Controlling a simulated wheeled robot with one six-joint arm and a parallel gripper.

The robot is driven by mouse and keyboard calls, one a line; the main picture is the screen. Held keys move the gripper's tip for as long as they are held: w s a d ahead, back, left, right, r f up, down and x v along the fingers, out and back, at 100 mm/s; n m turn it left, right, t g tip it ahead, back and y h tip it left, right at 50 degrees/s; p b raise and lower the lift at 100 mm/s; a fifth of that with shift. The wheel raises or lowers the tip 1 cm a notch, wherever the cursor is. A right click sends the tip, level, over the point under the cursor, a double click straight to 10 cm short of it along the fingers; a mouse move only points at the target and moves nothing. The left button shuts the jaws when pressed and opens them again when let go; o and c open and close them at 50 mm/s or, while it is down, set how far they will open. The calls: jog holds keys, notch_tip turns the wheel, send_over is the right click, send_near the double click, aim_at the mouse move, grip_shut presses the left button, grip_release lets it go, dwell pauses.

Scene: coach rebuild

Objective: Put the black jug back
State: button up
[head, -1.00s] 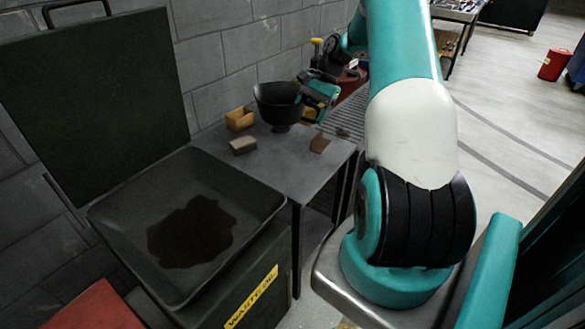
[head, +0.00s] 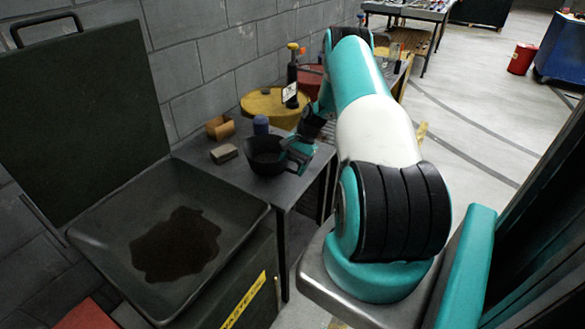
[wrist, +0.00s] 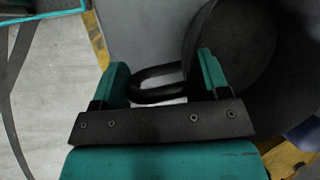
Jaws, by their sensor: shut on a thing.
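The black jug (head: 262,158) is a dark, wide-mouthed vessel, upright at the right part of the small grey table (head: 295,190). I cannot tell whether its base touches the table top or hangs just above it. My gripper (head: 297,150) is at the jug's right side. In the wrist view, the jug's dark round body (wrist: 245,50) fills the upper right, and its looped handle (wrist: 150,94) lies between the two teal fingers of my gripper (wrist: 160,82). The gripper is shut on the handle.
A tan open box (head: 220,127), a grey block (head: 224,154) and a blue container (head: 261,125) stand near the jug. An open waste bin (head: 100,235) with a dark puddle is at left. A yellow drum top (head: 262,104) and a dark bottle (head: 292,72) are behind.

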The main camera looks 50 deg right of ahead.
jog(key=shift+f, duration=0.95)
jog(key=shift+f, duration=0.2)
jog(key=o, duration=1.2)
jog(key=shift+r, duration=0.1)
